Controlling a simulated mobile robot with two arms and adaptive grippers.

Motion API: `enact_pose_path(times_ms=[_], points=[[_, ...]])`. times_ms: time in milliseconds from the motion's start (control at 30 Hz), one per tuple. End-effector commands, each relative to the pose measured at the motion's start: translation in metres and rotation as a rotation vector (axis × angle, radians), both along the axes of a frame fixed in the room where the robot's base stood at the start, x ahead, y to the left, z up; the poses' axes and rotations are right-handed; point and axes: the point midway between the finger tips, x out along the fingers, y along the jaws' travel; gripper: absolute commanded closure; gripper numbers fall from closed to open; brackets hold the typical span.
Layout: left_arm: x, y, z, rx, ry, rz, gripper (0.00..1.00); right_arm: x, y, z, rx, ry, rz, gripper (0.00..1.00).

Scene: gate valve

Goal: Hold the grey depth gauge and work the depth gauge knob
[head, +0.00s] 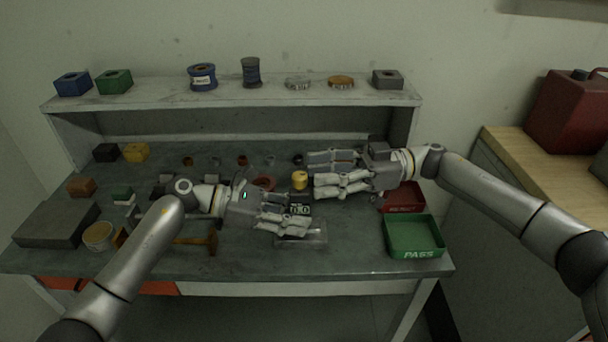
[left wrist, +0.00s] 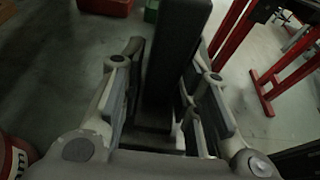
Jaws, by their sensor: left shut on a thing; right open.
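In the left wrist view a long dark grey body (left wrist: 174,60) stands between the fingers of the left gripper (left wrist: 170,95). My right gripper (head: 314,175) is open, just behind and right of the gauge, with its fingers pointing left. A small yellow round piece (head: 300,180) sits close to its fingertips. I cannot make out the depth gauge knob.
A clear-looking grey block (head: 302,239) lies in front of the gauge. A green PASS tray (head: 414,252) and a red tray (head: 405,208) stand at the right. A hammer (head: 210,241) and a grey slab (head: 56,224) lie left. A shelf (head: 150,98) runs behind.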

Motion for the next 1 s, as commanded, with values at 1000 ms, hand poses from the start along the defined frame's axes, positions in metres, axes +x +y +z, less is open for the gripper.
enact_pose_path(times_ms=[1000], points=[[0.0, 0.0, 0.001, -0.001, -0.001, 0.0, 0.52, 0.013, -0.074, 0.0, 0.0, 0.0, 0.0, 0.53]])
